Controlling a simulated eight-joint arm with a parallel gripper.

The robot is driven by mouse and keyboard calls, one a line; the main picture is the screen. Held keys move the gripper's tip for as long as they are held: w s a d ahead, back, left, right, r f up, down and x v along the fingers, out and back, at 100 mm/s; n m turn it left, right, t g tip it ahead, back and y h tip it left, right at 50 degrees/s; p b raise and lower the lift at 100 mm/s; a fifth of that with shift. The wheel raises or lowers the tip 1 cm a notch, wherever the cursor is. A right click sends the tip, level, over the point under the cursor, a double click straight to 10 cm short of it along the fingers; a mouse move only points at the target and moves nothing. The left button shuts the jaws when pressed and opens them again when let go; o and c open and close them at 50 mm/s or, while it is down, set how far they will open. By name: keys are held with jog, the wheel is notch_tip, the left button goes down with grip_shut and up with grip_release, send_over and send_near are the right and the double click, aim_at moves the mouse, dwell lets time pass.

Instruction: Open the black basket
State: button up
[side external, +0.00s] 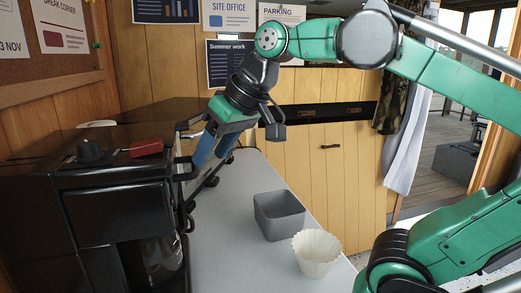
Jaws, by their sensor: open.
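The black basket appears to be the dark front section (117,213) of a black coffee machine at the left. It looks closed, flush with the body, though dark on dark makes its edges hard to tell. My gripper (210,158), with blue fingers, is open and points down beside the machine's right side. It is close to a black handle-like part (186,172) there; I cannot tell whether they touch. Nothing shows between the fingers.
A glass carafe (160,260) sits low in the machine. A dark knob (92,150) and red block (146,147) are on its top. On the grey table (222,250) stand a grey bin (279,216) and a white fluted paper filter (316,252). A wooden wall stands behind.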

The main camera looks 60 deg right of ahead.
aim_at(196, 177)
jog(key=m+y, duration=0.1)
jog(key=w+f+m+y, duration=0.1)
jog(key=m+y, duration=0.1)
jog(key=w+d+f+m+y, duration=0.1)
jog(key=shift+f, duration=0.25)
jog(key=d+r+m+t+y, duration=0.3)
jog(key=d+m+t+y, duration=0.1)
jog(key=d+y, duration=0.2)
jog(key=shift+w+a+f, duration=0.75)
jog(key=shift+a+f, duration=0.05)
jog(key=shift+f, duration=0.15)
jog(key=shift+w+a+f, duration=0.8)
jog(key=shift+f, duration=0.2)
jog(key=shift+w+a+f, duration=0.75)
jog(key=shift+a+f, duration=0.05)
jog(key=shift+f, duration=0.15)
grip_shut()
